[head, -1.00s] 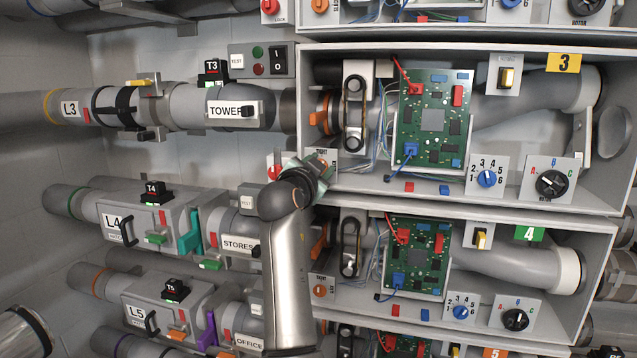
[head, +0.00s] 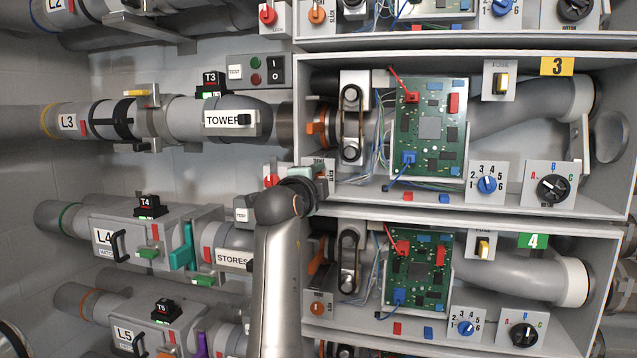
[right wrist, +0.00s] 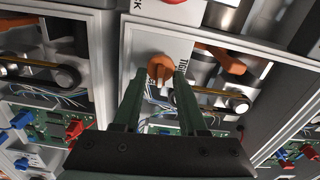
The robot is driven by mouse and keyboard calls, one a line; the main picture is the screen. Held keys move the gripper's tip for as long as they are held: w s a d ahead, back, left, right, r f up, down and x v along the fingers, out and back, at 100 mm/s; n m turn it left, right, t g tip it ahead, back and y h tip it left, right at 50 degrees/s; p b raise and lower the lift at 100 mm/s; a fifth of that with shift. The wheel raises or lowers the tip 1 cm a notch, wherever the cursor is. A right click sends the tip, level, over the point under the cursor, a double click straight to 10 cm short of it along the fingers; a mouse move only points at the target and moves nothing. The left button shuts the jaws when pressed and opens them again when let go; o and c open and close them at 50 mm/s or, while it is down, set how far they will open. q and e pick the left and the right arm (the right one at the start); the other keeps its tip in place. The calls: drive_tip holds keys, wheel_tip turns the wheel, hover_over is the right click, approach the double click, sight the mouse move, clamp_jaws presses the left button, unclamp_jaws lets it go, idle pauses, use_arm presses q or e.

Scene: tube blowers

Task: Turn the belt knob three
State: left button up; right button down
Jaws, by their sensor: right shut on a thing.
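The belt knob three is a small orange knob (right wrist: 160,69) on a white plate (right wrist: 160,42) lettered "TIGHT". In the right wrist view the green fingers of my right gripper (right wrist: 161,78) are on either side of it and shut on it. In the head view my right gripper (head: 314,180) is at the lower left corner of the box marked 3 and hides the knob. The belt (head: 351,122) of unit three runs upright over two pulleys. My left gripper is in neither view.
An orange lever (head: 318,127) stands above the knob's plate. A red knob (head: 270,181) is close left of my gripper. A green circuit board (head: 430,127) and wires fill the box to the right. Below is box 4 with its own orange knob (head: 318,309).

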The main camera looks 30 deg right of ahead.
drive_tip(key=shift+m, duration=0.6)
drive_tip(key=c, duration=0.8)
unclamp_jaws()
drive_tip(key=shift+o, duration=0.2)
drive_tip(key=b+v, duration=0.1)
drive_tip(key=v, duration=1.1)
drive_tip(key=shift+s+a+b, duration=0.2)
drive_tip(key=shift+s+b, duration=0.05)
drive_tip(key=shift+b, duration=0.15)
